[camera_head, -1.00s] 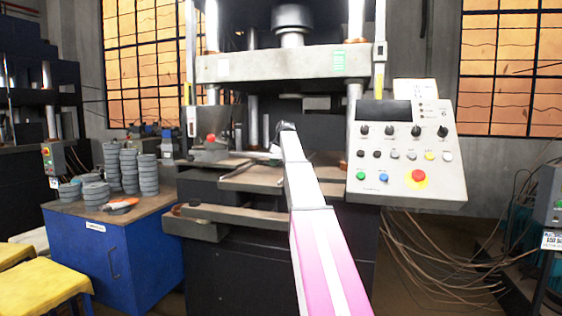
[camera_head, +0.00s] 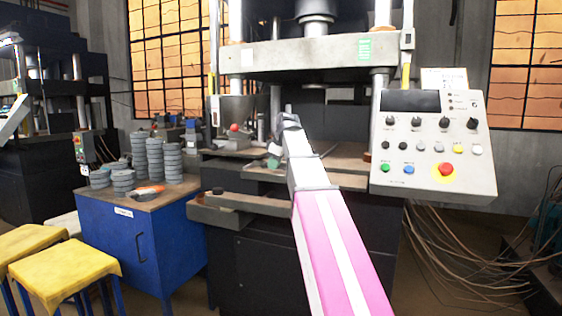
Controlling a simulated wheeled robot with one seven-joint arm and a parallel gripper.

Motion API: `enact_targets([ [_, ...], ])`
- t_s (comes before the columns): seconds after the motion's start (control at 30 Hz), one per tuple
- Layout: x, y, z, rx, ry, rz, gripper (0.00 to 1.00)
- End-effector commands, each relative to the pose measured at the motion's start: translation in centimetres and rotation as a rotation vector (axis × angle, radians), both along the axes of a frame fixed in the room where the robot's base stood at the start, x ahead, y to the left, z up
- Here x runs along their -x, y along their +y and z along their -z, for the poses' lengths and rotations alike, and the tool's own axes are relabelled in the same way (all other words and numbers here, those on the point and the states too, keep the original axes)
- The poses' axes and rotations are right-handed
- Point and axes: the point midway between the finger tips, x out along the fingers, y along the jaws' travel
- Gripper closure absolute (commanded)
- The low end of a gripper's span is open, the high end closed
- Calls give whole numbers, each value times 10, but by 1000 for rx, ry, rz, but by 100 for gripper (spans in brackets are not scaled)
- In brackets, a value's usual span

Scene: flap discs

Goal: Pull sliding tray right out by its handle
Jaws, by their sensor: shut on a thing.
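My white and pink arm reaches forward to the press bed. My gripper (camera_head: 279,146) is at its far end, small and partly covered by the arm. It is shut at the tray area; the handle and the fingers' contact are hidden from this view. A flat brownish-grey metal tray (camera_head: 262,172) shows at the bed just left of the arm, in front of the press opening. More of the flat bed surface (camera_head: 345,180) shows right of the arm. I cannot tell how far the tray is out.
A control panel (camera_head: 433,145) juts out at the right. A ledge (camera_head: 240,204) sticks out below the bed at the left. A blue cabinet (camera_head: 140,245) with stacked grey discs (camera_head: 155,160) stands left, with yellow-topped stools (camera_head: 65,280) nearer. Cables hang at the right.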

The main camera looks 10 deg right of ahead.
Motion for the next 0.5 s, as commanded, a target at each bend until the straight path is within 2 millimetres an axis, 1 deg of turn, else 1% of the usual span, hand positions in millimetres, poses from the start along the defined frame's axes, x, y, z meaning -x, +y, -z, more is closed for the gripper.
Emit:
enact_targets([
  [0.03,12,7,1,0,0,-2,100],
  [0.2,31,20,1,0,0,-1,100],
  [0.33,39,25,0,0,0,-1,100],
  [0.5,43,29,0,1,0,-1,100],
])
